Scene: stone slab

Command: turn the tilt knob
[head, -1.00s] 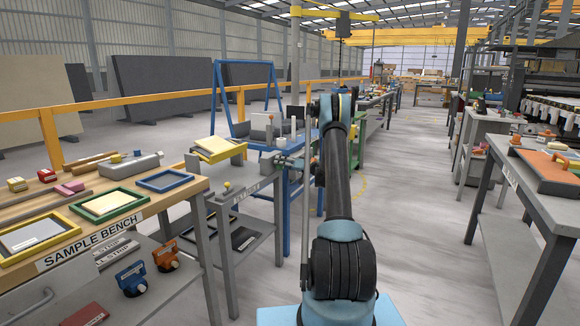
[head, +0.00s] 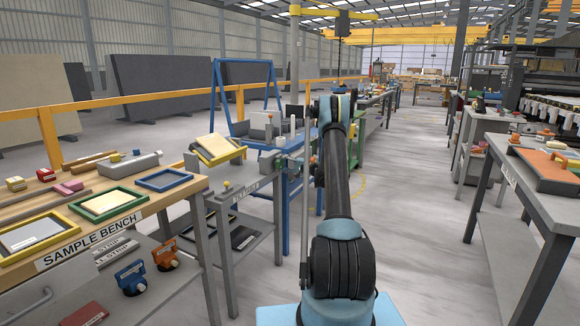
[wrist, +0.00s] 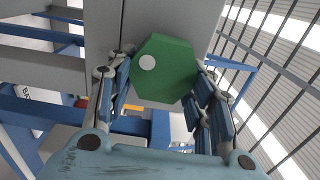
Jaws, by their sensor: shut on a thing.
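The dot lies toward the knob's left side. In the head view, a yellow-edged plate with a pale face (head: 214,148) is tilted above a grey stand. A grey block (head: 269,161) stands to its right, near my gripper. My arm hides part of that area, and I cannot make out the knob there.
The sample bench (head: 120,222) at the left holds coloured frames and small blocks. A blue frame (head: 216,95) rises behind the stand. A grey table with an orange-topped board (head: 548,165) stands at the right. The aisle floor (head: 420,200) is clear.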

